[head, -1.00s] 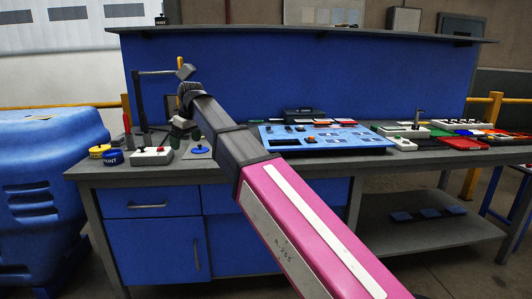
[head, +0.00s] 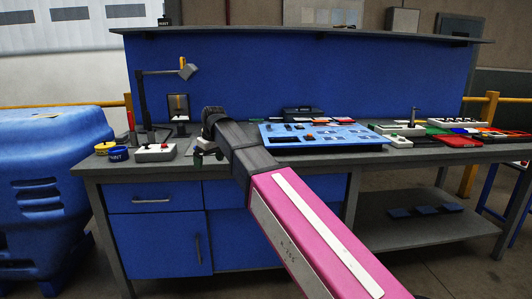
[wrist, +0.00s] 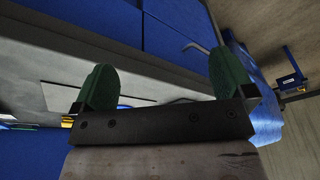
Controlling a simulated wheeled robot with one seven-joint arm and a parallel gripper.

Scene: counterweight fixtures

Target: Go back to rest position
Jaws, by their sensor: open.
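My gripper (wrist: 167,88) shows in the wrist view as two green fingers set wide apart on a dark bar, with nothing between them. In the head view my pink and grey arm reaches over the left half of the grey workbench (head: 340,163). There my gripper (head: 203,158) is small and partly hidden behind the wrist, close to the bench's front edge. Whether it touches the bench top cannot be told.
A white box with red knobs (head: 155,153) and a blue and a yellow tin (head: 105,148) stand left of my gripper. A light blue panel (head: 318,134) lies right of my arm. A lamp (head: 142,98) stands at the back. A large blue container (head: 50,200) is at left.

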